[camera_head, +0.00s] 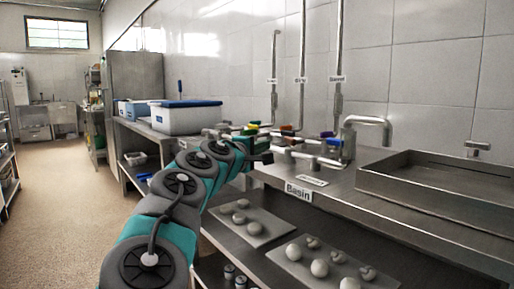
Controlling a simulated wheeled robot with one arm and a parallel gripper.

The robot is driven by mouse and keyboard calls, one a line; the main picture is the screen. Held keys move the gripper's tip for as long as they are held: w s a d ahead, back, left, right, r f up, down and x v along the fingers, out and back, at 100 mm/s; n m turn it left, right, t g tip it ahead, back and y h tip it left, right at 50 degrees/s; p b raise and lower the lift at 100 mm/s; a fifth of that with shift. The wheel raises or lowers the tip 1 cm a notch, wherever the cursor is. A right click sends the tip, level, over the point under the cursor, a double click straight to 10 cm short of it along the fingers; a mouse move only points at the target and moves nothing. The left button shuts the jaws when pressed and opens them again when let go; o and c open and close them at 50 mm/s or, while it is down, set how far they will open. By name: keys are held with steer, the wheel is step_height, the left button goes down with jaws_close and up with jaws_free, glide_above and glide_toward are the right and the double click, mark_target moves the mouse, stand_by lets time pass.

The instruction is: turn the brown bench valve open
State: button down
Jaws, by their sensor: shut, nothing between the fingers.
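Several small valves with coloured handles stand in a row along the back of the steel bench. My gripper (264,158) is small and dark at the end of my teal and grey arm. It is shut and empty, just left of and below the orange-brown handle. I cannot tell if they touch.
A steel basin (440,180) is at the right. A blue-lidded white box (186,118) stands at the left.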

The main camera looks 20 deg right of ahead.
mark_target(288, 140)
steer(key=x, duration=0.3)
steer(key=shift+w+d, duration=0.25)
steer(key=shift+w, duration=0.05)
steer(key=shift+s+d+p, duration=0.15)
steer(key=shift+d+p, duration=0.15)
steer(key=shift+d, duration=1.6)
steer(key=shift+d, duration=0.1)
